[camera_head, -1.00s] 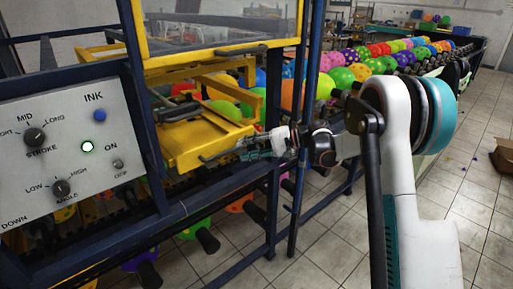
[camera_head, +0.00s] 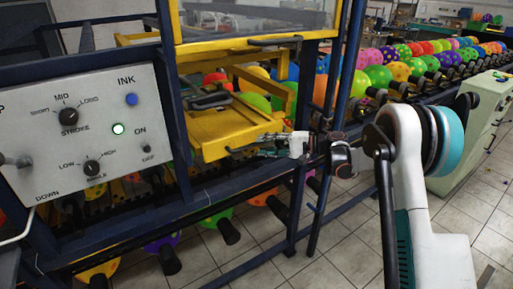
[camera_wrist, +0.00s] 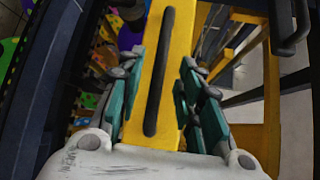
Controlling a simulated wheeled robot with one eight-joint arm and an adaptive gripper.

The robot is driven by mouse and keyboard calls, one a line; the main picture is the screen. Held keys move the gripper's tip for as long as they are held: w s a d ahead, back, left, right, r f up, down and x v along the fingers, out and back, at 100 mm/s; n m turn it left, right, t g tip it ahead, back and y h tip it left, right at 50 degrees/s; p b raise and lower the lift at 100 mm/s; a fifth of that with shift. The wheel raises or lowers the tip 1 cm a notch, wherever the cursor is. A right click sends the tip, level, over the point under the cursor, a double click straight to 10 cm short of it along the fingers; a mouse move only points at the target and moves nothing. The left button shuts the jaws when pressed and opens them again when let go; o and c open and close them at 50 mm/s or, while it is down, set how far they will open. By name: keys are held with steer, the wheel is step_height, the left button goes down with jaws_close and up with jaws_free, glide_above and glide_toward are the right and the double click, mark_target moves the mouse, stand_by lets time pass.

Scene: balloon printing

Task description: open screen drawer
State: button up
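The screen drawer (camera_head: 212,136) is a yellow tray in the machine's blue and yellow frame, below the clear window. Its near end juts out towards my gripper. A dark bar handle (camera_wrist: 158,80) runs along its yellow front in the wrist view. My gripper (camera_head: 268,145) is at this front, reaching in from the right. In the wrist view, my gripper (camera_wrist: 160,72) has its teal fingers apart, one on each side of the handle, with yellow showing between fingers and bar. I cannot tell how deep the fingertips reach past the bar.
A control panel (camera_head: 85,130) with knobs and a lit button stands left of the drawer. A blue upright post (camera_head: 340,70) stands close to my gripper. Rows of coloured balloons (camera_head: 400,70) run behind. A pale green cabinet (camera_head: 475,130) is at right; tiled floor (camera_head: 330,240) is clear in front.

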steer(key=shift+x, duration=1.85)
jaws_close()
